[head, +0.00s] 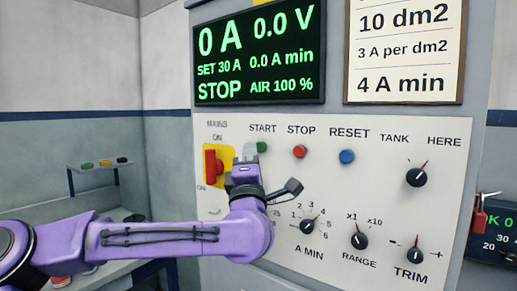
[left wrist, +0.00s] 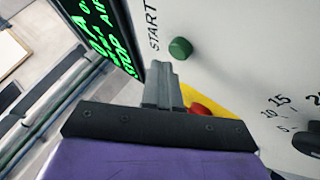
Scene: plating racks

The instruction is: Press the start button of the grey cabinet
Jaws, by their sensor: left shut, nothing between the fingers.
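The grey cabinet's pale panel (head: 330,260) carries a green button (head: 262,147) under the word START. It also shows in the left wrist view (left wrist: 180,48). My left gripper (head: 250,154) is shut and empty, just left of the green button and partly in front of it in the head view. In the left wrist view the grey fingertips (left wrist: 163,70) point toward the panel, with the button beyond them and slightly right; contact is not visible. The display (head: 260,55) reads 0 A, 0.0 V and STOP. My right gripper is not in view.
A red mains switch (head: 212,165) on a yellow plate sits close left of the gripper. A red STOP button (head: 300,151) and a blue RESET button (head: 347,156) are to the right. Several black knobs (head: 307,226) lie below.

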